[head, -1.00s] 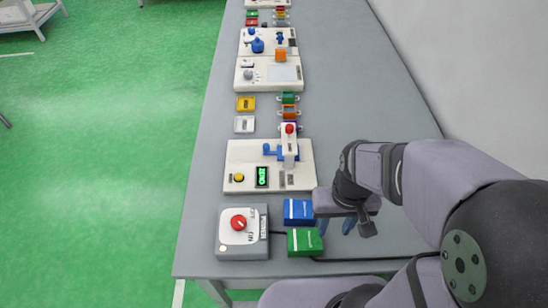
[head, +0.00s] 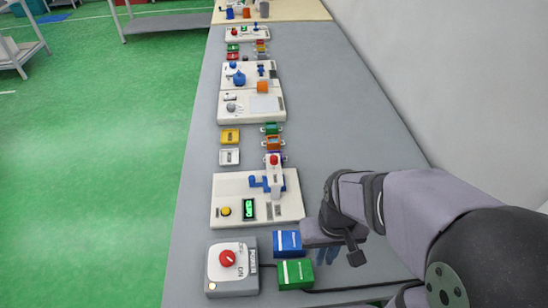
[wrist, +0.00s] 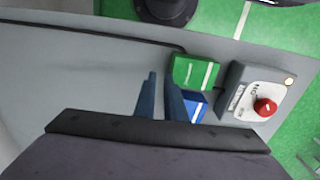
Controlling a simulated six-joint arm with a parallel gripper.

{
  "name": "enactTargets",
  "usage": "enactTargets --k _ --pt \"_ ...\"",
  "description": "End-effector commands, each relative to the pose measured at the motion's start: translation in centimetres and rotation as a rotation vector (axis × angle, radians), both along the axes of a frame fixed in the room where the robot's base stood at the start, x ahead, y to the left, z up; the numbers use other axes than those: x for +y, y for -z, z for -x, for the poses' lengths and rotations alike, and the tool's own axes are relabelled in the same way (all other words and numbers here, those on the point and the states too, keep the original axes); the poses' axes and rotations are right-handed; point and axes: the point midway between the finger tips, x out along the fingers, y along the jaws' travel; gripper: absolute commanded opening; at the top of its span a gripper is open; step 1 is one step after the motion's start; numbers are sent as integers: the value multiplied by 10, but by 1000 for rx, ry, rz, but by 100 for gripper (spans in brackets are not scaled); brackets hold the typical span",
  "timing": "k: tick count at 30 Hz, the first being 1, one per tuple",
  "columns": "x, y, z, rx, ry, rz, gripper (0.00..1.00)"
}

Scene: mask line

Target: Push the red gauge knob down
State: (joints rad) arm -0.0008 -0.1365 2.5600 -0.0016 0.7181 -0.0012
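The red gauge knob (head: 274,160) sits on top of an upright white post with a blue side lever (head: 257,181). This gauge stands on a white base plate (head: 235,190) that also carries a yellow button and a green-lit display (head: 249,209). My gripper (head: 327,256) is to the right and nearer the front, beside the blue box (head: 288,243) and apart from the gauge. In the wrist view its two blue fingers (wrist: 162,80) are apart with nothing between them. The gauge is not visible in the wrist view.
A grey box with a red round knob (head: 228,258) stands at the front left, next to a green box (head: 296,274). Coloured trays (head: 229,147) and other white stations (head: 251,107) lie farther back. The table right of the gauge is clear; a wall borders it.

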Motion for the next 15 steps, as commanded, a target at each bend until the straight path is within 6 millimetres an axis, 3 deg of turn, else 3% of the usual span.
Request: enactTargets --k 7,13,15 --pt "6 -18 4 23 -28 0 0" --pt "16 -29 27 163 -84 8 0" --pt "21 -34 26 200 -106 11 0"
